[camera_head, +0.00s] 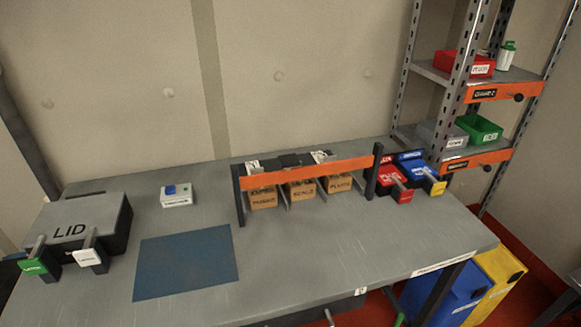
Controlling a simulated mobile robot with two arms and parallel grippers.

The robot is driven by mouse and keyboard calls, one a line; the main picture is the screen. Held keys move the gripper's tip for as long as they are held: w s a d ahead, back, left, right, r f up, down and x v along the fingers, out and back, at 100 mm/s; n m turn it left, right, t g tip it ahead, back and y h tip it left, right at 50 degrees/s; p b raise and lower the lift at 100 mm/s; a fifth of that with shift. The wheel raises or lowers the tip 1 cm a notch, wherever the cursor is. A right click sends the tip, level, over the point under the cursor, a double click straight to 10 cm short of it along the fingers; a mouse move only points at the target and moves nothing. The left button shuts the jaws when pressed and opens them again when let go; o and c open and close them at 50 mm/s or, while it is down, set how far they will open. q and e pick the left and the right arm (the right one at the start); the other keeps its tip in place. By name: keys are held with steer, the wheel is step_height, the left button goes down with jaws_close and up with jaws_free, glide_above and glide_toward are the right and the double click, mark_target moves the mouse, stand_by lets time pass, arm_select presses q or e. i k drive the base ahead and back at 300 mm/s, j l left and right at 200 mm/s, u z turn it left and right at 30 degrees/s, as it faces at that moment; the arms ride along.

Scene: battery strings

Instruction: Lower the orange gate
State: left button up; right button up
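The orange gate (305,174) is a long flat bar on the grey table. It spans between a dark left post (239,196) and a dark right post (373,172), near the tops of both. It crosses in front of the upper part of three labelled brown bins, PLATE (340,184), SCALE (301,190) and a left bin (263,197) whose label is hard to read. The bin fronts show below the bar. Neither of my grippers is in view.
A black box with a grey LID (80,222) stands at the left. A blue mat (186,263) lies in front, with a small white-and-blue box (177,194) behind. Red (390,190) and blue bins (420,173) stand right of the gate. A shelf rack has orange bars (502,92).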

mark_target(287, 161)
steer(key=l+u, duration=0.25)
steer(key=l, duration=0.4)
steer(key=l+u, duration=0.25)
steer(key=l, duration=0.4)
